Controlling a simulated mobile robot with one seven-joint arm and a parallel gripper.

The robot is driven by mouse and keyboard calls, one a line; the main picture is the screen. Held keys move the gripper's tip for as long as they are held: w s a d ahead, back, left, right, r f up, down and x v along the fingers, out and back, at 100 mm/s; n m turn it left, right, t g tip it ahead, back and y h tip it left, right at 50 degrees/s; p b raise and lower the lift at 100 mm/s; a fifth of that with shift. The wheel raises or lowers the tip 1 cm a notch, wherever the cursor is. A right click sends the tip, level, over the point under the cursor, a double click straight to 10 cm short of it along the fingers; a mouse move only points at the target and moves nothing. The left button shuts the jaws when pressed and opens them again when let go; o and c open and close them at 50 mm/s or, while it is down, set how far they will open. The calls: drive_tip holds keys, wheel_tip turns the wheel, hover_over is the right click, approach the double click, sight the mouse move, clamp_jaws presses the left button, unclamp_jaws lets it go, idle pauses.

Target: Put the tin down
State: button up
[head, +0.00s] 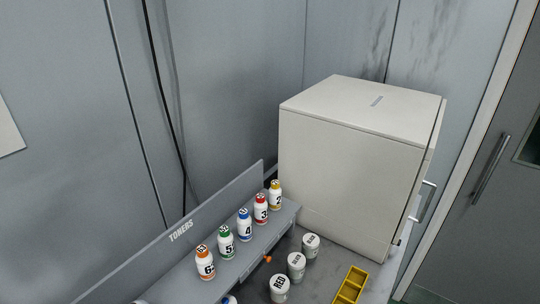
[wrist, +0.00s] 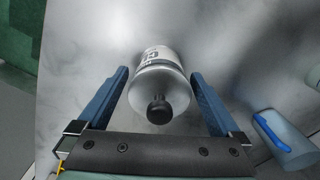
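In the wrist view a pale tin (wrist: 158,77) with dark lettering on its side and a black knob on its near end lies between the two blue fingers of my gripper (wrist: 159,72). The tin's far end is hidden. A smooth grey surface (wrist: 90,40) lies behind it; I cannot tell the gap between them. My gripper does not show in the head view.
The head view shows a toner rack (head: 180,275) with several numbered bottles, white tins (head: 280,291) on the bench, a yellow divided tray (head: 349,287) and a large white cabinet (head: 345,175). A blue-handled container (wrist: 287,140) is at right in the wrist view.

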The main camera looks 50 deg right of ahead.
wheel_tip(320, 180, up, 12)
drive_tip(key=shift+r+b, duration=0.2)
drive_tip(key=shift+b, duration=0.55)
drive_tip(key=w+r+n+t+h, duration=0.25)
drive_tip(key=w+r+t, duration=0.25)
drive_tip(key=w+r, duration=0.7)
drive_tip(key=w+a+r+n+t+h, duration=0.1)
drive_tip(key=w+a+r+n+t, duration=0.25)
drive_tip(key=r, duration=0.75)
drive_tip(key=w+a+r+t+h, duration=0.1)
drive_tip(key=w+a+r+t, duration=0.1)
drive_tip(key=w+r+t, duration=0.6)
drive_tip(key=s+a+r+n+t, duration=0.1)
drive_tip(key=a+r+t, duration=0.15)
drive_tip(key=r, duration=0.65)
drive_tip(key=s+a+r+n+t, duration=0.1)
drive_tip(key=a+r, duration=0.3)
drive_tip(key=r, duration=0.5)
drive_tip(key=s+a+r+n+t+y, duration=0.2)
drive_tip(key=s+a+r+t, duration=0.1)
drive_tip(key=s+r, duration=0.3)
drive_tip(key=s+a+r+n+t+y, duration=0.1)
drive_tip(key=s+a+r+t, duration=0.3)
drive_tip(key=r, duration=0.6)
drive_tip(key=shift+s+a+r+n+y, duration=0.35)
drive_tip(key=shift+s+a+y, duration=0.2)
drive_tip(key=shift+s+a, duration=0.35)
drive_tip(key=shift+f, duration=0.1)
